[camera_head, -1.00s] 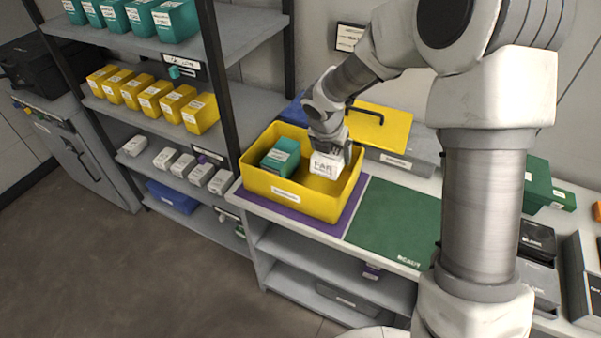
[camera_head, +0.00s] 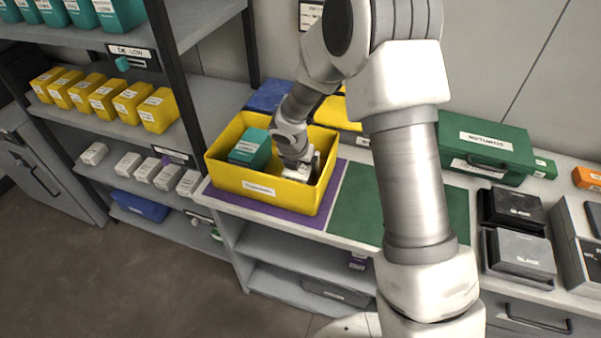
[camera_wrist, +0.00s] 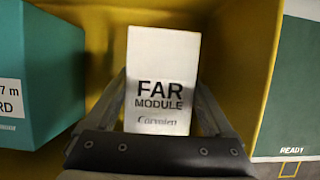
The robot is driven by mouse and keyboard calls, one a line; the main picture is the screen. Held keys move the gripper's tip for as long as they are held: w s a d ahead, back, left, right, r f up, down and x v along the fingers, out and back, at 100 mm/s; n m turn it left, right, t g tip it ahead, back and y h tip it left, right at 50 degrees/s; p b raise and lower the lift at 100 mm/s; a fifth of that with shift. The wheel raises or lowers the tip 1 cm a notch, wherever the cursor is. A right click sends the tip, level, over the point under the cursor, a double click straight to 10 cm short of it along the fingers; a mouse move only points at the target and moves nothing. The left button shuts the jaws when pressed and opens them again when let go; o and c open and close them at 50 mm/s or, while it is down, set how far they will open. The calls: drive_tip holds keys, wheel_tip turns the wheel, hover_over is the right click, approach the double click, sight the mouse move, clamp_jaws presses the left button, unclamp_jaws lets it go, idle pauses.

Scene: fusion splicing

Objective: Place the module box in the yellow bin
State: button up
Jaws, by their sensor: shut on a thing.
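The module box (camera_wrist: 162,75) is white and reads "FAR MODULE" in the wrist view. It sits between the two fingers of my gripper (camera_wrist: 165,105), which is shut on it. The yellow bin (camera_head: 262,182) stands on the purple mat on the bench. In the head view my gripper (camera_head: 300,165) is down inside the bin's right part, and only a white bit of the box (camera_head: 299,173) shows over the front wall. Whether the box touches the bin floor cannot be told. A teal box (camera_head: 250,148) lies in the bin's left part; it also shows in the wrist view (camera_wrist: 38,75).
A green mat (camera_head: 357,205) marked "READY" in the wrist view lies right of the bin. A green case (camera_head: 485,150) and black boxes (camera_head: 515,208) stand farther right. A shelf rack with yellow bins (camera_head: 112,98) stands at the left.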

drive_tip(key=shift+f, duration=0.9)
drive_tip(key=shift+f, duration=0.1)
